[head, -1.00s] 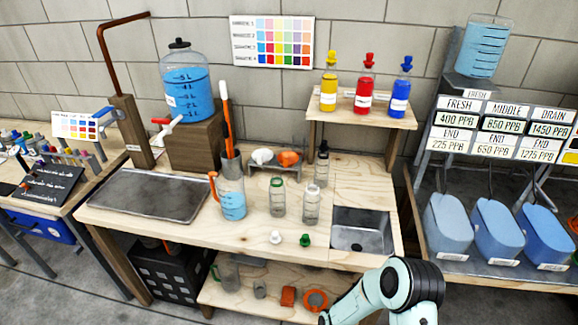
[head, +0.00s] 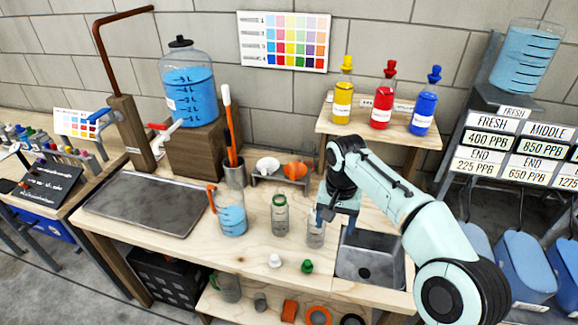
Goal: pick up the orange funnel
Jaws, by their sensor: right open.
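The orange funnel (head: 296,170) sits in a low grey rack (head: 266,182) at the back of the wooden bench, right of a white funnel (head: 267,165). My right gripper (head: 335,219) points down over the bench, in front of and to the right of the orange funnel and apart from it. It is open, close to a clear bottle (head: 315,235); I cannot tell whether they touch. My left gripper is not in view.
A green-rimmed bottle (head: 279,215) and a pitcher of blue liquid (head: 231,215) stand in front of the rack. A small sink (head: 369,260) is at right. A raised shelf (head: 378,128) holds yellow, red and blue bottles. White and green caps lie at the front.

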